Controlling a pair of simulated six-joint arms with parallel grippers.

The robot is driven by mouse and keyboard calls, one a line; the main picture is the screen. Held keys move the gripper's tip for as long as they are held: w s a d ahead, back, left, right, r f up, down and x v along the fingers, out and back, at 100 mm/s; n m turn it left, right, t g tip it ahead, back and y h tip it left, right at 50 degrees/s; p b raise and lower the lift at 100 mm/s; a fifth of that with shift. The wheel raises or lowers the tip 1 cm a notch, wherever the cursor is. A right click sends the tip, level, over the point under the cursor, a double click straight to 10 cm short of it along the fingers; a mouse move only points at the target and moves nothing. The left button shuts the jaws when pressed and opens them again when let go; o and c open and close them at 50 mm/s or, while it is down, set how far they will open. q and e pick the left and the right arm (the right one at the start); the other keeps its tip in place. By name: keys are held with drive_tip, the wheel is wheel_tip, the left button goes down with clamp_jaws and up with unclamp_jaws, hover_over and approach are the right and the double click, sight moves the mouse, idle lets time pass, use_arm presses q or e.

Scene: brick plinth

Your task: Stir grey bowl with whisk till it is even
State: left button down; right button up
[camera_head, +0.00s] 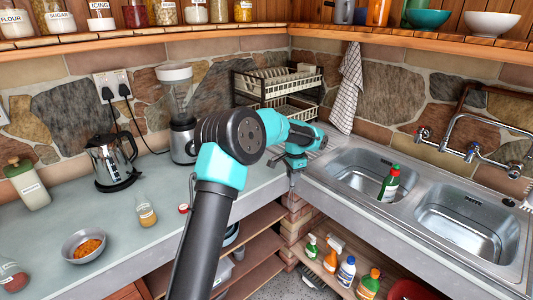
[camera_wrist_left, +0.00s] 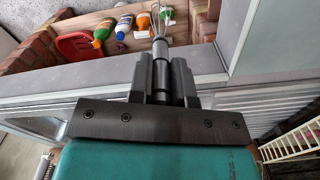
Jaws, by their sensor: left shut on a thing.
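The grey bowl (camera_head: 91,260) stands on the counter at the lower left in the head view, with an orange lumpy mixture (camera_head: 89,248) inside. My left gripper (camera_head: 292,176) is beyond my bent arm, near the counter corner by the sink, well to the right of the bowl. In the left wrist view my left gripper (camera_wrist_left: 161,68) is shut on the whisk (camera_wrist_left: 161,47). The whisk's dark handle is between the fingers and its wire loops point away from the gripper. I cannot make out the whisk in the head view. My right gripper is in neither view.
A glass bottle (camera_head: 146,211) stands right of the bowl, and another bottle (camera_head: 12,275) is left of it. A kettle (camera_head: 112,162) and blender (camera_head: 181,138) stand farther back. A dish rack (camera_head: 262,90) is in the corner. The sink (camera_head: 455,225) is at right.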

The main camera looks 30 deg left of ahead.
use_arm(q)
drive_tip(key=s+d+f+n, duration=0.2)
drive_tip(key=d+f+n, duration=0.1)
drive_tip(key=d+f, duration=0.8)
drive_tip(key=s+d+f+n, duration=0.3)
drive_tip(key=d+f, duration=0.8)
drive_tip(key=d, duration=0.5)
drive_tip(key=shift+f+n, duration=0.2)
drive_tip(key=shift+n, duration=0.6)
drive_tip(key=shift+s, duration=0.1)
